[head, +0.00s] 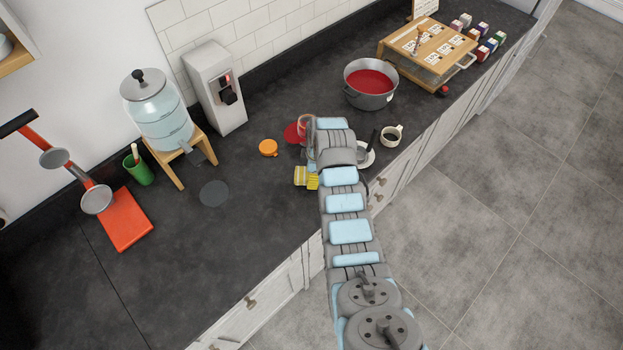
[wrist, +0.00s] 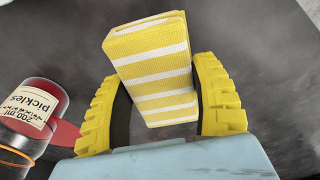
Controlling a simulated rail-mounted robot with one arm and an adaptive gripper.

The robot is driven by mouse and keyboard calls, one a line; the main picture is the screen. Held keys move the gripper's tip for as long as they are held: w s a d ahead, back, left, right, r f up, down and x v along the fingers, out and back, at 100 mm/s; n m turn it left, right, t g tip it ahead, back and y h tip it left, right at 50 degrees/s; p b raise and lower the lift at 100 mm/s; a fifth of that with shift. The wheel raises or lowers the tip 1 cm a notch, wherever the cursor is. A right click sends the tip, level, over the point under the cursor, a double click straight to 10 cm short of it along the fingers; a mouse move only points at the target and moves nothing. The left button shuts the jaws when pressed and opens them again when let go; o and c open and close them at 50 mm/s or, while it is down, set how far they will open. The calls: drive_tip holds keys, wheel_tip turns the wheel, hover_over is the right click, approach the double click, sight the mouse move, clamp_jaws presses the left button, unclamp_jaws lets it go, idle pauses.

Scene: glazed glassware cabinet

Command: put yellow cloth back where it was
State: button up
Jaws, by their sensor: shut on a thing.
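The yellow cloth (wrist: 150,65) is a folded block with white stripes. In the wrist view it sits between the two yellow fingers of my gripper (wrist: 170,105), which is shut on it. In the head view the cloth and the yellow fingertips of my gripper (head: 307,178) show beside the end of my arm, over the dark counter. The arm partly hides them there. I cannot tell whether the cloth touches the counter.
A pickles jar (wrist: 32,115) stands close left of my gripper, near a red disc (head: 293,134). An orange lid (head: 268,148), dark round mat (head: 214,193) and dispenser (head: 157,115) are to the left. A mug (head: 391,136) and pot (head: 370,88) are to the right. Counter at front left is clear.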

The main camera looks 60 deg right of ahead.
drive_tip(key=shift+w+f, duration=0.25)
drive_tip(key=shift+f, duration=1.5)
drive_tip(key=shift+f, duration=0.2)
drive_tip(key=o, duration=1.2)
drive_tip(key=shift+r, duration=0.1)
drive_tip(key=shift+r, duration=0.2)
drive_tip(key=shift+d+r, duration=0.15)
drive_tip(key=shift+r, duration=0.35)
drive_tip(key=shift+s+r+b, duration=0.25)
drive_tip(key=shift+r, duration=1.55)
drive_tip(key=shift+s+r+b, duration=0.25)
drive_tip(key=shift+r, duration=1.55)
drive_tip(key=shift+s+r+b, duration=0.25)
drive_tip(key=shift+r, duration=1.55)
